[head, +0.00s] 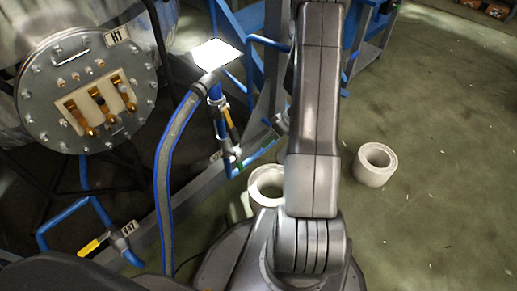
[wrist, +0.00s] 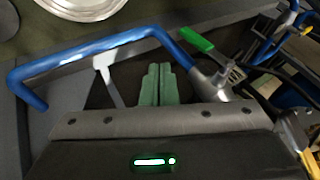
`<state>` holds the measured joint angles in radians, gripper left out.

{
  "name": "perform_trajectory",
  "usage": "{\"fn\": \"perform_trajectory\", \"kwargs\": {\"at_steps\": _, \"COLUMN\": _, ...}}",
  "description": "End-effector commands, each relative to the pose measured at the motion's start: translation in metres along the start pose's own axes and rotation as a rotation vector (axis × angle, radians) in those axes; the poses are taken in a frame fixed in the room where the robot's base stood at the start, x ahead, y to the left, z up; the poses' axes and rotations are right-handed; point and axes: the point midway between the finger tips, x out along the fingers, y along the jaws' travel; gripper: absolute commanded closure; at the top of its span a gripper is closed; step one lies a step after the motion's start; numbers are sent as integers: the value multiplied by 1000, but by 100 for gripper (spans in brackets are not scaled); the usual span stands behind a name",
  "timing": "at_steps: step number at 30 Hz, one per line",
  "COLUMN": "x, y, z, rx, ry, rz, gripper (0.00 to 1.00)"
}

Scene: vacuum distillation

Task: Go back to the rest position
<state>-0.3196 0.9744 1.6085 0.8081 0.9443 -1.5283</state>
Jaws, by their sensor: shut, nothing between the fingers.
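My gripper (wrist: 158,70) shows in the wrist view, its two green fingers together at the middle of the picture with nothing between them. A blue pipe (wrist: 95,46) runs across just beyond and to the left of the fingers, ending at a grey metal fitting (wrist: 212,82). I cannot tell whether the fingers touch the pipe. In the head view my arm rises through the middle, and its end is not clearly seen.
In the head view, a vessel flange (head: 90,90) labelled H1 stands at the left. A blue-edged hose (head: 165,170), a yellow-handled valve (head: 93,245) and grey frame bars stand near my arm. White rings (head: 374,163) lie on the floor. Open floor is at the right.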

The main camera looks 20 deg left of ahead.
Motion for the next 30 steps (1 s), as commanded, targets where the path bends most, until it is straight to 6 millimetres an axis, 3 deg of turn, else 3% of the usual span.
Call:
{"fn": "perform_trajectory", "kwargs": {"at_steps": 1, "x": -13, "y": 0, "z": -1, "rx": 1, "ry": 3, "rz": 2, "gripper": 100}}
{"fn": "perform_trajectory", "kwargs": {"at_steps": 6, "x": -33, "y": 2, "z": 0, "rx": 1, "ry": 2, "rz": 0, "gripper": 100}}
{"fn": "perform_trajectory", "kwargs": {"at_steps": 18, "x": -39, "y": 3, "z": 1, "rx": 0, "ry": 0, "rz": -1, "gripper": 100}}
{"fn": "perform_trajectory", "kwargs": {"at_steps": 23, "x": -34, "y": 3, "z": 1, "rx": 0, "ry": 0, "rz": -2, "gripper": 100}}
{"fn": "perform_trajectory", "kwargs": {"at_steps": 30, "x": 3, "y": 1, "z": 2, "rx": 0, "ry": -2, "rz": -4, "gripper": 100}}
